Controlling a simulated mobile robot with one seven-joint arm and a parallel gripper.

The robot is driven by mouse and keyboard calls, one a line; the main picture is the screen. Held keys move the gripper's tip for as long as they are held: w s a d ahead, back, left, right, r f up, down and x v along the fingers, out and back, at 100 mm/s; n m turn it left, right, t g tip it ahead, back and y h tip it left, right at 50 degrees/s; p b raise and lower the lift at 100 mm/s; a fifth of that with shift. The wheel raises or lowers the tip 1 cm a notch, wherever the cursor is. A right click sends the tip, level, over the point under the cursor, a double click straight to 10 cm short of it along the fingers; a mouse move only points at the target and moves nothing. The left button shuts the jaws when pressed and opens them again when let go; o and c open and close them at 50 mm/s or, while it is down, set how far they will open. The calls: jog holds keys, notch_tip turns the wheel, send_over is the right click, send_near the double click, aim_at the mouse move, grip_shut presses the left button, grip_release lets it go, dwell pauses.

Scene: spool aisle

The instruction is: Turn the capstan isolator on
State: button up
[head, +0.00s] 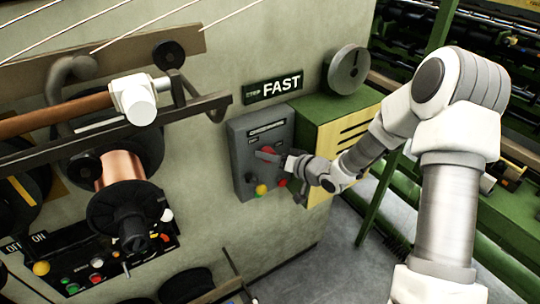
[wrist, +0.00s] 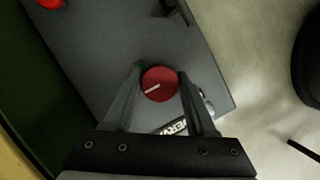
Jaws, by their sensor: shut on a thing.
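The capstan isolator's red round knob (wrist: 160,86) has a white pointer line lying slantwise across it. It is on a grey control box (head: 240,134) fixed to the wall, and the knob (head: 266,153) shows partly in the head view. My gripper (wrist: 162,80) has one finger on each side of the knob and is shut on it. In the head view my gripper (head: 283,159) reaches the box from the right and hides part of its front. The lettering around the knob is too small or covered to read.
A yellow button (head: 261,189) and a red button (head: 282,182) sit low on the grey box. A green-and-yellow cabinet (head: 335,128) stands close right. A FAST sign (head: 272,87) is above. A copper spool (head: 122,170) and a button panel (head: 95,265) are at left.

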jog(key=o, duration=1.4)
jog(key=shift+c, duration=0.2)
jog(key=shift+d, duration=0.1)
jog(key=v, duration=1.7)
jog(key=shift+r, duration=0.15)
